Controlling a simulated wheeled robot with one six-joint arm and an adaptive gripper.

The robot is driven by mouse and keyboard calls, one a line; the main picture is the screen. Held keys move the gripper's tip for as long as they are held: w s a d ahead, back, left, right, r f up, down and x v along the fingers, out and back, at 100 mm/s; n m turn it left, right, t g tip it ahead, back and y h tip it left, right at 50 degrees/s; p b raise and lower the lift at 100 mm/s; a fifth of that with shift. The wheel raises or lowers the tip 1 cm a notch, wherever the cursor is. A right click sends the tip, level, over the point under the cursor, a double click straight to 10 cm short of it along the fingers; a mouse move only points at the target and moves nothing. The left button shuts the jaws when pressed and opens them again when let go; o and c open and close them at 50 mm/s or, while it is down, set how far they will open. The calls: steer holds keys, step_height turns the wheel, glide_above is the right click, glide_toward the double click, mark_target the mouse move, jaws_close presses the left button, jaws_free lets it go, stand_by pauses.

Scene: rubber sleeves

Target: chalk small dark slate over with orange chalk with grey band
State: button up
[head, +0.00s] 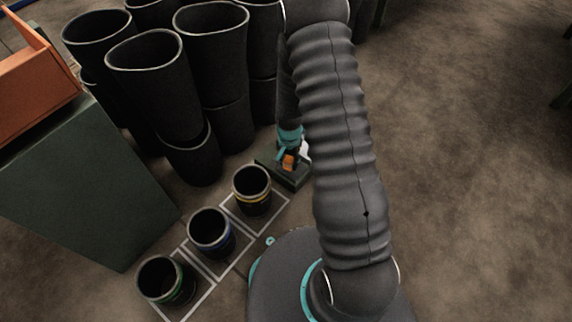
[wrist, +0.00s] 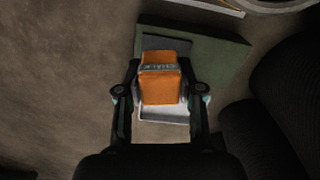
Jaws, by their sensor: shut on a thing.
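The orange chalk (wrist: 160,85) is a block with a grey band across its upper part. My gripper (wrist: 160,98) is shut on it, one finger at each side. The chalk also shows small in the head view (head: 288,161), below my gripper (head: 289,150). The small dark slate (wrist: 166,43) shows as a dark strip beyond the chalk, on a dark green board (wrist: 222,52). A pale white area (wrist: 162,132) shows on the near side of the chalk; I cannot tell whether it is part of the slate. The chalk hides the middle, and contact is unclear.
Three dark cups with yellow (head: 252,190), blue (head: 211,233) and green (head: 166,280) bands stand in white-outlined squares left of the board. Several tall black rubber sleeves (head: 215,60) stand behind. A green block (head: 85,185) bears an orange bin (head: 35,85).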

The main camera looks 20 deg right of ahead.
steer(key=shift+w+d+f+m+b, duration=0.1)
steer(key=shift+w+f+m+b, duration=0.2)
steer(key=shift+m, duration=0.4)
